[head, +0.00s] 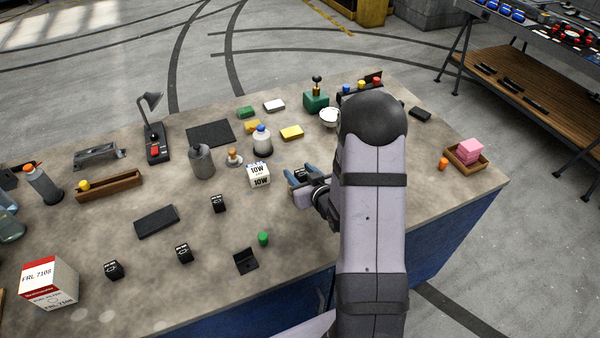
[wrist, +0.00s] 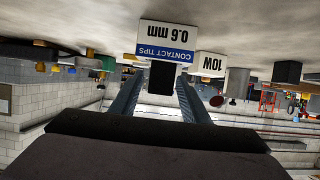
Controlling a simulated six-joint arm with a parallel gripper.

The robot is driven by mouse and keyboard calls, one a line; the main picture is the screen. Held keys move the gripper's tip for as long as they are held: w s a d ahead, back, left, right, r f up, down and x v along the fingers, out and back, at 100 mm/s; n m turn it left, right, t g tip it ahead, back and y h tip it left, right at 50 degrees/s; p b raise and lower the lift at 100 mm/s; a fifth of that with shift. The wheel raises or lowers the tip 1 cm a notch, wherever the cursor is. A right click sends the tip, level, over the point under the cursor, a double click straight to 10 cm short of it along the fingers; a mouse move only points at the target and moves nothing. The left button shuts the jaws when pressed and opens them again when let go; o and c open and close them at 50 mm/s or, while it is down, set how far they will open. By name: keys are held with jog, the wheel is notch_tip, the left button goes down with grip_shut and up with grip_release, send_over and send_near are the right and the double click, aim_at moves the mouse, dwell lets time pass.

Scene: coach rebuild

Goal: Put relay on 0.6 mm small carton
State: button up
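My gripper (head: 301,175) is left of my arm in the head view, its blue-grey fingers on either side of a small black relay (head: 300,173). In the wrist view, which is upside down, my gripper (wrist: 161,84) holds the relay (wrist: 162,78) between its fingertips. The white 0.6 mm small carton (wrist: 168,33) with a blue CONTACT TIPS band stands on the table just beyond the relay, which hides part of it.
Other small black blocks (head: 218,204) lie on the table. A grey canister (head: 202,162), a white bottle (head: 262,142) and a yellow box (head: 291,132) stand around the carton area. A green joystick box (head: 316,102) is farther back. Bare table lies in front of the 10W carton.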

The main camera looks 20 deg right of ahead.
dwell(0.3)
jog(key=shift+r, duration=0.2)
jog(key=shift+s+r, duration=0.1)
jog(key=shift+s, duration=0.4)
jog(key=v, duration=0.5)
jog(key=shift+w+r, duration=0.1)
jog(key=shift+r, duration=0.1)
jog(key=p, duration=1)
send_near(301, 172)
jog(key=shift+s+r, duration=0.2)
jog(key=shift+s, duration=0.4)
